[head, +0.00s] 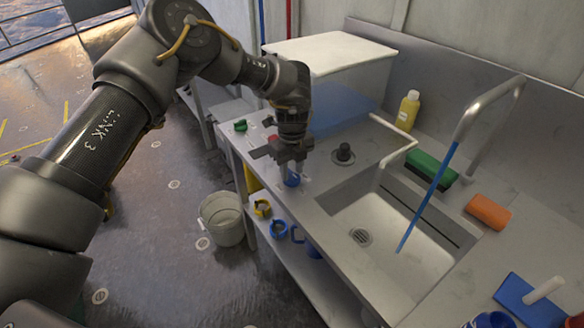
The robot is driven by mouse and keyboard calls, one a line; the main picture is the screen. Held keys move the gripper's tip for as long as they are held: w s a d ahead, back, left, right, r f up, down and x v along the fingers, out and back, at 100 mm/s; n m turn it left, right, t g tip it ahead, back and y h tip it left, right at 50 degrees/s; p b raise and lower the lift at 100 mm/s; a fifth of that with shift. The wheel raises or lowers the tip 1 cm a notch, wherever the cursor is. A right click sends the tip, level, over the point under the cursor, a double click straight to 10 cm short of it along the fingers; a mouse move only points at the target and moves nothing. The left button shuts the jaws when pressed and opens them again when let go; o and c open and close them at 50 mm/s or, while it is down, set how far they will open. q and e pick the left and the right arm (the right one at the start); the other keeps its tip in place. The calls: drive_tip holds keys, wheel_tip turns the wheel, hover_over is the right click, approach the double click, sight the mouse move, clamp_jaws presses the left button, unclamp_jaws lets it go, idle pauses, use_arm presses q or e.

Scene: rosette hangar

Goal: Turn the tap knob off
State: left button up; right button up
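The tap's grey curved spout (484,105) stands at the back of the sink (385,225), and a blue stream of water (428,195) runs from it into the basin. A black round knob (343,153) sits on the counter left of the basin; it looks like the tap knob. My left gripper (291,170) points down over the counter, left of the knob and apart from it. My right gripper is out of view.
A translucent bin with a white lid (330,52) stands behind the knob. A yellow bottle (407,110), a green sponge (430,168) and an orange block (488,211) are around the sink. A blue scraper-like tool (530,300) lies front right. A bucket (222,218) stands on the floor.

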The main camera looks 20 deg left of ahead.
use_arm(q)
drive_tip(key=shift+f, duration=0.15)
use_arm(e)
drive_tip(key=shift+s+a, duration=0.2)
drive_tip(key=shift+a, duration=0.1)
use_arm(q)
drive_tip(key=c, duration=0.7)
clamp_jaws()
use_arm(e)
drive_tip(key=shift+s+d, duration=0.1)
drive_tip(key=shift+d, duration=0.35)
